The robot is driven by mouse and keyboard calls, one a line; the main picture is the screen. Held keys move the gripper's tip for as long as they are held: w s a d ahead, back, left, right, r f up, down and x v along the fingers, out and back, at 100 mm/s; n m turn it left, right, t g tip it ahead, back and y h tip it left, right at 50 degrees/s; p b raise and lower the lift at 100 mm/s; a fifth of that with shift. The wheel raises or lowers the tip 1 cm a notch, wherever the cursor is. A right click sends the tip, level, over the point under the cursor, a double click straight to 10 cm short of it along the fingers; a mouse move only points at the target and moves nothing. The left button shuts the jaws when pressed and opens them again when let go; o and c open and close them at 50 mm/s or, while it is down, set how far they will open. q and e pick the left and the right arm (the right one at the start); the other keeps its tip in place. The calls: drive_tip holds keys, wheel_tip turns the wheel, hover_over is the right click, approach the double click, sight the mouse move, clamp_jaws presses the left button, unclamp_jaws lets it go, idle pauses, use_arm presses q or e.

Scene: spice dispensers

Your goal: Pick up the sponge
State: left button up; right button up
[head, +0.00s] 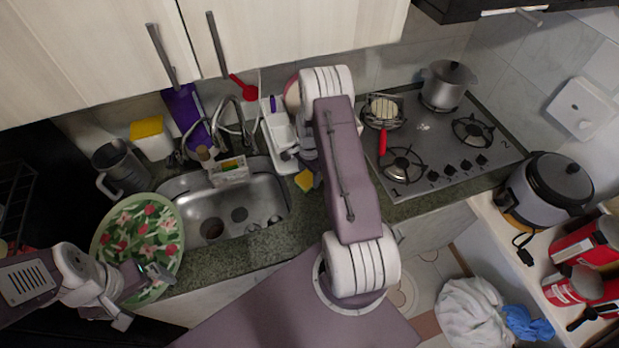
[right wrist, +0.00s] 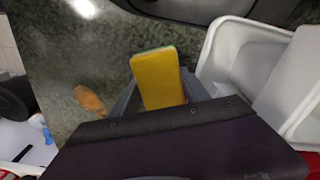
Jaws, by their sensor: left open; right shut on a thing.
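The sponge is yellow with a thin green layer. It sits between the fingers of my right gripper (right wrist: 158,85) in the right wrist view, where the sponge (right wrist: 158,76) stands out upright past the dark gripper body. In the head view the sponge (head: 304,180) is a small yellow patch by the counter, right of the sink, partly hidden by my right arm. My right gripper is shut on it; I cannot tell whether it touches the counter. My left gripper (head: 143,284) is open and empty over the front edge of the green floral plate (head: 137,236).
The steel sink (head: 240,217) lies left of the sponge. A white dish rack (head: 279,132) is close behind it and shows beside my right gripper in the wrist view. The stove (head: 440,150) with a pot (head: 446,84) is to the right.

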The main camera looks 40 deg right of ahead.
drive_tip(key=r, duration=0.1)
drive_tip(key=d+r+b, duration=0.1)
drive_tip(key=r, duration=0.1)
drive_tip(key=shift+s+d+r+b, duration=0.25)
drive_tip(key=shift+s+r+b, duration=0.05)
drive_tip(key=shift+r, duration=0.1)
drive_tip(key=s+d+r+b, duration=0.2)
drive_tip(key=s+d+r, duration=0.2)
drive_tip(key=d, duration=0.5)
wheel_tip(320, 180, up, 2)
drive_tip(key=shift+s+r, duration=0.2)
drive_tip(key=shift+s, duration=0.1)
